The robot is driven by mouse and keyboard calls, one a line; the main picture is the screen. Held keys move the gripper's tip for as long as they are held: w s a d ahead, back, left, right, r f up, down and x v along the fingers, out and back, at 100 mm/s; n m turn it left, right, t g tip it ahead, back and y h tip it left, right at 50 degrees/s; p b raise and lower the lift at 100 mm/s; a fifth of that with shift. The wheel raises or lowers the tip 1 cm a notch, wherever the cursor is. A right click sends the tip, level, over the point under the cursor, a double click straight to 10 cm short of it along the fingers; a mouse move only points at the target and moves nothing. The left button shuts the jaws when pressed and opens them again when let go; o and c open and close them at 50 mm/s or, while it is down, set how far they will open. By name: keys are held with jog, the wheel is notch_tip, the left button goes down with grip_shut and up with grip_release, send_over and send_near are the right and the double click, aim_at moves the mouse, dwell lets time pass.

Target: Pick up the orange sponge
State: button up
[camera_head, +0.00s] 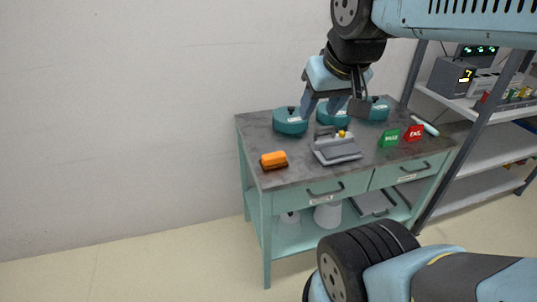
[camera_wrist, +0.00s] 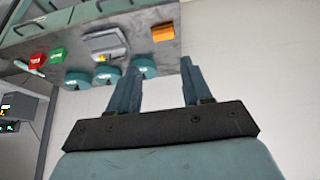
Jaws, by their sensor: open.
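The orange sponge (camera_head: 273,158) lies on the near left part of the grey cart top (camera_head: 290,178), with a dark underside. It also shows in the wrist view (camera_wrist: 163,33), near the top, beyond the fingertips. My gripper (camera_head: 330,108) hangs above the back of the cart, to the right of and above the sponge. In the wrist view my gripper (camera_wrist: 160,75) has its two blue fingers spread apart with nothing between them. It does not touch the sponge.
Several round teal containers (camera_head: 290,121) stand along the cart's back. A grey device (camera_head: 336,147) sits right of the sponge. Green (camera_head: 389,138) and red (camera_head: 413,133) blocks stand farther right. A shelf rack (camera_head: 490,130) stands to the right. The cart top around the sponge is clear.

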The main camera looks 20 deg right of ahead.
jog(key=shift+o, duration=0.7)
jog(key=shift+w, duration=0.25)
jog(key=o, duration=0.8)
jog(key=shift+g, duration=0.8)
jog(key=w, duration=0.2)
jog(key=w+f, duration=0.1)
jog(key=w, duration=0.5)
jog(key=shift+w+f, duration=0.25)
jog(key=shift+c, duration=0.2)
jog(key=shift+g, duration=0.6)
jog(key=w+f, duration=0.1)
jog(key=w, duration=0.3)
jog(key=w+f, duration=0.1)
jog(key=w, duration=0.1)
jog(key=shift+f, duration=0.35)
jog(key=g, duration=0.3)
send_over(274, 155)
jog(key=shift+n, duration=0.3)
jog(key=f, duration=2.2)
jog(key=shift+w+a, duration=0.15)
jog(key=shift+w, duration=0.1)
jog(key=shift+s+f, duration=0.2)
jog(key=shift+f, duration=2.7)
